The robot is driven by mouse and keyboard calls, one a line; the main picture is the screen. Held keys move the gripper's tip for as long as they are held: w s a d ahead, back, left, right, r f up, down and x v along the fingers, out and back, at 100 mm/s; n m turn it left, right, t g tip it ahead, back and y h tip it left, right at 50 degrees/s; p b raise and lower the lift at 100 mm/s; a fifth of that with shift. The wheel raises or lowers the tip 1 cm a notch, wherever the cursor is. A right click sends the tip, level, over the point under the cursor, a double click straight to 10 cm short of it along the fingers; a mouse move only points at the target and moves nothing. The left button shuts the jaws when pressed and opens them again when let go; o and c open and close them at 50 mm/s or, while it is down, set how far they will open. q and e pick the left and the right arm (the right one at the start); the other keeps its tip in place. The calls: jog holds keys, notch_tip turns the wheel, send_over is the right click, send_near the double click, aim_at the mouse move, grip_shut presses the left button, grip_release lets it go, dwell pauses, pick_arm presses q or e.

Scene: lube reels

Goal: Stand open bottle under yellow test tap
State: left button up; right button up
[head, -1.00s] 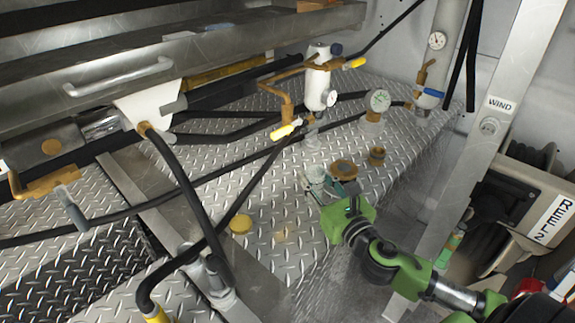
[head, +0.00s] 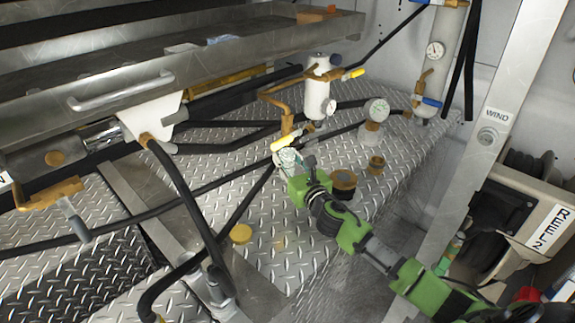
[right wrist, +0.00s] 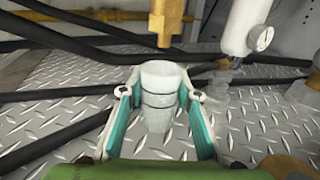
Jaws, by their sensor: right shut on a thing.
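The open bottle (right wrist: 160,88) is a small clear, whitish container, upright between the fingers of my right gripper (right wrist: 158,105). In the head view my right gripper (head: 294,163) reaches in from the lower right and is shut around the bottle (head: 288,157). I cannot tell whether the bottle's base touches the plate. My left gripper is not in view.
Two brown-topped containers (head: 343,181) (head: 376,164) stand right of my gripper. A yellow cap (head: 240,233) lies on the diamond plate (head: 280,260). Black hoses (head: 190,195) cross the left side.

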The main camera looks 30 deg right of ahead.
jog(key=shift+f, duration=0.95)
jog(key=shift+f+b, duration=0.2)
jog(key=shift+b, duration=0.15)
jog(key=o, duration=1)
jog(key=shift+r, duration=0.1)
jog(key=shift+r+p, duration=0.25)
jog(key=shift+p, duration=0.05)
jog(key=s, duration=0.8)
jog(key=s+b, duration=0.1)
jog(key=s, duration=0.3)
jog(key=shift+a, duration=0.35)
jog(key=shift+f, duration=0.1)
